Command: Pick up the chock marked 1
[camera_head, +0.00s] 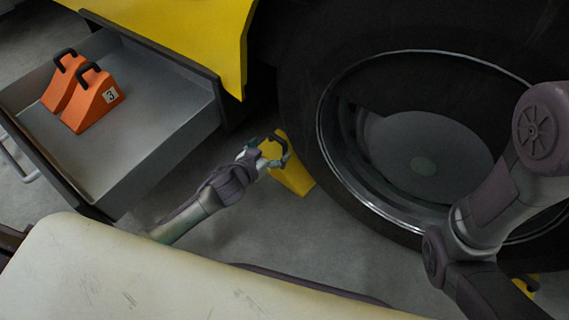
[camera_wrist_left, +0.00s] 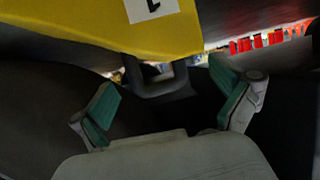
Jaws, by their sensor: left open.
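A yellow chock (camera_head: 294,180) sits on the floor against the big black tire. In the left wrist view the chock (camera_wrist_left: 100,25) fills the top, with a white label (camera_wrist_left: 152,8) cut by the frame edge; its mark looks like a 1. Its black loop handle (camera_wrist_left: 163,88) lies between the fingers of my left gripper (camera_wrist_left: 170,108). In the head view my left gripper (camera_head: 273,152) is at the chock's top, open around the handle and not closed on it. My right arm crosses the right side of the head view; its gripper is out of view.
An open grey drawer (camera_head: 165,140) at left holds two orange chocks, the nearer (camera_head: 92,100) marked 3. Another yellow piece (camera_head: 527,285) shows low at right by the tire (camera_head: 300,120). Yellow bodywork (camera_head: 190,30) hangs above. Bare floor lies between drawer and tire.

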